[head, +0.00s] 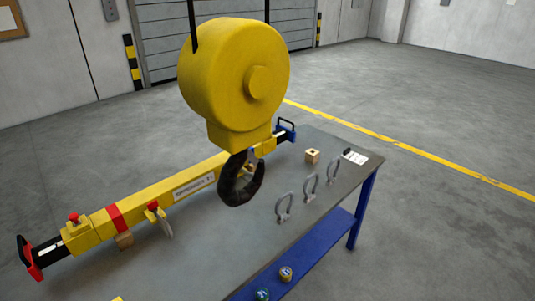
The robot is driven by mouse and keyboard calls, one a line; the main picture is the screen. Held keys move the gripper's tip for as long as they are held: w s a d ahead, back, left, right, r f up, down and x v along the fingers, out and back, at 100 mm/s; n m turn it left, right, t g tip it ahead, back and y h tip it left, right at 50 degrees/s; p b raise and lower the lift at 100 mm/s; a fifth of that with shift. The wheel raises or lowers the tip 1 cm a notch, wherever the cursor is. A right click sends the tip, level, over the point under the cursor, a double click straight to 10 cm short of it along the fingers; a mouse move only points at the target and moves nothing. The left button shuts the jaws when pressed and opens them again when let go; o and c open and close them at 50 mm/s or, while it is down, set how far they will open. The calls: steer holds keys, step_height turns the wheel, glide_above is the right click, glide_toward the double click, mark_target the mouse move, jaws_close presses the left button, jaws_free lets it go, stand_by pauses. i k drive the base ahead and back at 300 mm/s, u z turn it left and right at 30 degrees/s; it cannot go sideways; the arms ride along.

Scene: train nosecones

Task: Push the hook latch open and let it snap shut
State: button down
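A black crane hook (240,182) hangs under a big round yellow hook block (235,75) in the head view. My gripper is not in view.
A yellow spreader beam (150,205) with a red band lies along the table behind the hook. Several grey shackles (311,187) stand on the table to the right, near a small wooden block (312,156). Two small round tins (285,273) sit on the blue lower shelf (315,245).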

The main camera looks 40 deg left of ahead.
mark_target(253, 159)
steer(key=i, duration=1.4)
steer(key=u, duration=3.85)
